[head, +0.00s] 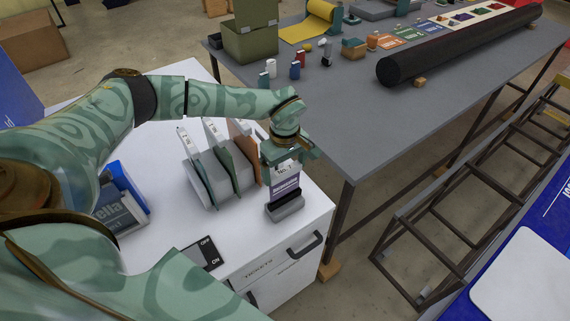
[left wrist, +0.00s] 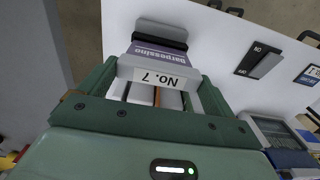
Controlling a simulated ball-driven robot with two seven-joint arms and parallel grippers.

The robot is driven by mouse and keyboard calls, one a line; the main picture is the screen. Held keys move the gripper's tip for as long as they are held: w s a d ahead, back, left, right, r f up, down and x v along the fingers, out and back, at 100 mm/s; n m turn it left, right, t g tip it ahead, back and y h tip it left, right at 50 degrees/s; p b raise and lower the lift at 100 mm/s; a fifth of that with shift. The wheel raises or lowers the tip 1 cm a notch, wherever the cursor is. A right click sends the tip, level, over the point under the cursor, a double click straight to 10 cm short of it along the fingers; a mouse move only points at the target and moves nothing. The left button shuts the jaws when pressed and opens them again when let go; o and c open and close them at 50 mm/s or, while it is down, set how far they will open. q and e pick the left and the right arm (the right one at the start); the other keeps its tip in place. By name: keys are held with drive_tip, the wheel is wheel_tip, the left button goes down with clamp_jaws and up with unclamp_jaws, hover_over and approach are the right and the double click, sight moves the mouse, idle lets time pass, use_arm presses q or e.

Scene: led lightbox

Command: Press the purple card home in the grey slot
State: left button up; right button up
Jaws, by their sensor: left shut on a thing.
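The purple card (head: 286,184) has a white part marked "No. 7" and a purple band; it also shows in the left wrist view (left wrist: 152,57). My left gripper (head: 285,163) is shut on its upper part and holds it upright. The grey slot (head: 286,208) is a small block near the right edge of the white cabinet top, directly below the card. It also shows in the left wrist view (left wrist: 158,28). The card's lower edge meets the slot's dark opening; how deep it sits I cannot tell. My right gripper is not in view.
A grey rack (head: 200,180) with green and brown dividers stands just left of the card. An OFF/ON switch panel (head: 202,253) lies near the front edge. A blue box (head: 122,195) is at left. A grey table (head: 365,120) with goods stands behind right.

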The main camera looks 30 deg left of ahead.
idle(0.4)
use_arm(q)
drive_tip(key=shift+f+b, duration=0.75)
drive_tip(key=shift+f, duration=1.15)
idle(0.4)
drive_tip(key=o, duration=0.7)
drive_tip(key=shift+o, duration=0.2)
drive_tip(key=shift+r, duration=0.15)
wheel_tip(320, 180, up, 8)
drive_tip(key=p, duration=0.7)
